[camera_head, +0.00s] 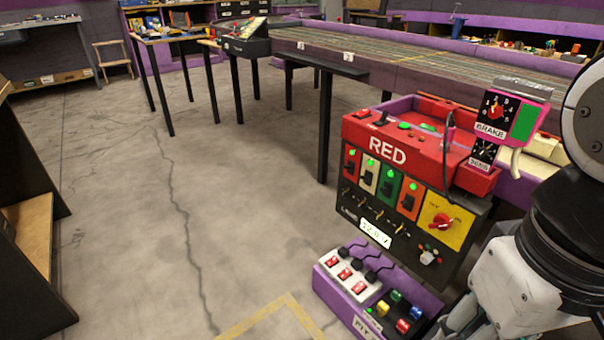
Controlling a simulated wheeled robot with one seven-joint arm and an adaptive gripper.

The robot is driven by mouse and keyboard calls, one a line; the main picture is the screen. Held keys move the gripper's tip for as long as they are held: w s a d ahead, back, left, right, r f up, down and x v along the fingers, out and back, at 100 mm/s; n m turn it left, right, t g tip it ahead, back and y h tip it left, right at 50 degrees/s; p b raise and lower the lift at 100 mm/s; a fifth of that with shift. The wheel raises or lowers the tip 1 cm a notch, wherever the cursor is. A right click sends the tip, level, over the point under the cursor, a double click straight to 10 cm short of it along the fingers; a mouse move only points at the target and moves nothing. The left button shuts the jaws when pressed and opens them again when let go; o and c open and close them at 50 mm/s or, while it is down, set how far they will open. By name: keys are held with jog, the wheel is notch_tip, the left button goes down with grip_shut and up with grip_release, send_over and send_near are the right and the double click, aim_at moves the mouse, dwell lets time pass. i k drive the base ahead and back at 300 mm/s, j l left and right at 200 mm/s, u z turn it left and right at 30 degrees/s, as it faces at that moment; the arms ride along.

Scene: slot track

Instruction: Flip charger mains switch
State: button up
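A white power strip (347,276) with several red rocker switches and black plugs lies on a low purple box (337,300) at the bottom centre. Beside it is a black block with coloured cylinders (400,312), which looks like a charger, with a small green light. I cannot tell which switch is the charger's mains switch. My gripper (462,318) is at the bottom right, to the right of the coloured cylinders. It is partly cut off by the frame edge, and its fingers are not clear enough to tell their opening.
A red control station (395,150) marked RED, with lit green lamps and a BRAKE panel (492,115), stands behind the purple box. The long slot track (420,65) runs across the back. A dark wooden shelf (25,220) stands at left. The floor (150,200) between is free.

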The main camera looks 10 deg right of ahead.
aim_at(333, 259)
jog(key=j+z, duration=0.45)
jog(key=j, duration=0.8)
jog(key=i, duration=0.6)
jog(key=k, duration=0.5)
jog(key=i+j+z, duration=0.2)
jog(key=j, duration=0.15)
jog(key=i+j+z, duration=0.15)
jog(key=j, duration=0.25)
jog(key=i+j+z, duration=0.2)
jog(key=j, duration=0.2)
jog(key=j+z, duration=0.35)
jog(key=j, duration=0.7)
